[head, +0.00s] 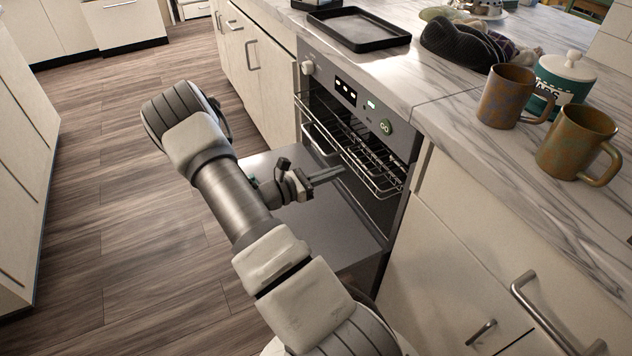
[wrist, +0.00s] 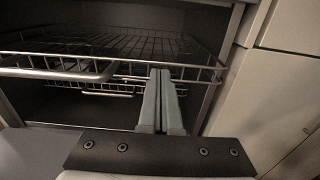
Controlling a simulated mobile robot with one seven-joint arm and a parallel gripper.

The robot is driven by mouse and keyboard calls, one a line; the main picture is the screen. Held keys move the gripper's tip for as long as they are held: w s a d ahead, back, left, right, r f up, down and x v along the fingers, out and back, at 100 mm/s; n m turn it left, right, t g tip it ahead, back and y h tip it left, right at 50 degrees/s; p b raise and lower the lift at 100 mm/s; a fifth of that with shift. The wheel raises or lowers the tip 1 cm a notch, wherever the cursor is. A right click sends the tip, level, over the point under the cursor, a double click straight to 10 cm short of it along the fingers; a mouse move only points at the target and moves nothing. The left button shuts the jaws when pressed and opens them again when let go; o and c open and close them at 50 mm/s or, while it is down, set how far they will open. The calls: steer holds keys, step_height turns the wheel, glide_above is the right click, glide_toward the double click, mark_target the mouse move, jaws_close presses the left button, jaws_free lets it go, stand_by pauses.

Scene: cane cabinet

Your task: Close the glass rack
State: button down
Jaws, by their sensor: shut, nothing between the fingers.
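The oven (head: 352,112) is built in under the marble counter, with its door (head: 318,222) folded down open. A wire rack (head: 372,158) sticks partly out of the oven at its upper level. In the wrist view the rack (wrist: 120,70) spans the opening, with a handle loop at its front edge. My gripper (head: 338,172) is just in front of the rack, near its front edge, above the open door. In the wrist view my gripper (wrist: 160,78) is shut and empty, its fingertips overlapping the rack's front rail; I cannot tell whether they touch. A lower rack (wrist: 105,92) shows inside.
Cabinet fronts (head: 450,255) stand close on the right of the oven, and one also fills the wrist view's right side. A black tray (head: 358,30), two mugs (head: 508,95) and a green jar (head: 562,80) stand on the counter. The wood floor (head: 130,225) on the left is clear.

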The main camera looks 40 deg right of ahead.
mark_target(356, 164)
steer(key=shift+b+x, duration=0.3)
steer(key=shift+x, duration=1.35)
steer(key=shift+s+d, duration=0.15)
steer(key=shift+d, duration=0.3)
steer(key=x, duration=1.6)
steer(key=shift+d, duration=0.2)
steer(key=shift+s+d, duration=0.15)
steer(key=shift+d, duration=0.4)
steer(key=shift+d+r+b, duration=0.1)
steer(key=shift+b, duration=0.2)
steer(key=shift+d+r, duration=0.1)
